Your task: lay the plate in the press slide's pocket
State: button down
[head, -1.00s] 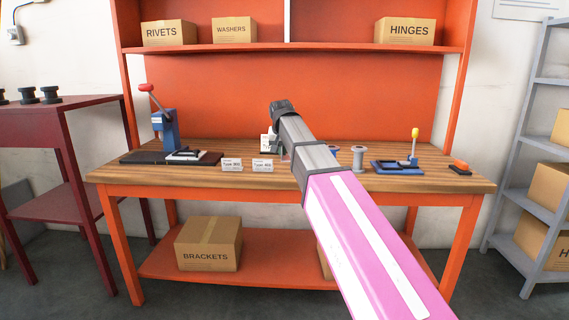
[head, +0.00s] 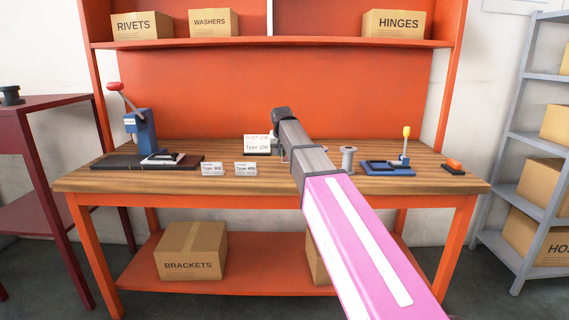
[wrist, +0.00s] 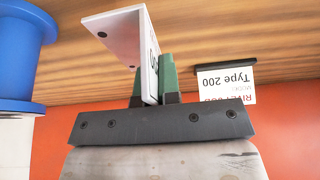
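The plate (wrist: 122,36) is a pale piece with dark holes along one side and partly visible dark lettering on its face. My gripper (wrist: 155,88) is shut on it, with green fingers on either side; the wrist view is upside down. In the head view my own arm hides the gripper and most or all of the plate. The press (head: 140,132), blue with a red-knobbed lever, stands at the left of the bench. Its slide (head: 161,159) shows pale and dark parts at the press's foot; the pocket is too small to make out. The gripper is well right of the press.
The job card (head: 257,144) reading Type 200 stands by the gripper. Two small labelled pieces (head: 212,169) (head: 246,169) stand at the bench's front. A spool (head: 348,158), a blue yellow-handled device (head: 390,167) and an orange-topped block (head: 453,167) are right. A blue spool-like thing (wrist: 18,50) is close in the wrist view.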

aim_at(285, 169)
jog(key=shift+w+d+f, duration=0.65)
jog(key=shift+f, duration=1.95)
jog(key=c, duration=1.3)
grip_release()
jog(key=shift+f, duration=0.15)
jog(key=shift+c, duration=0.2)
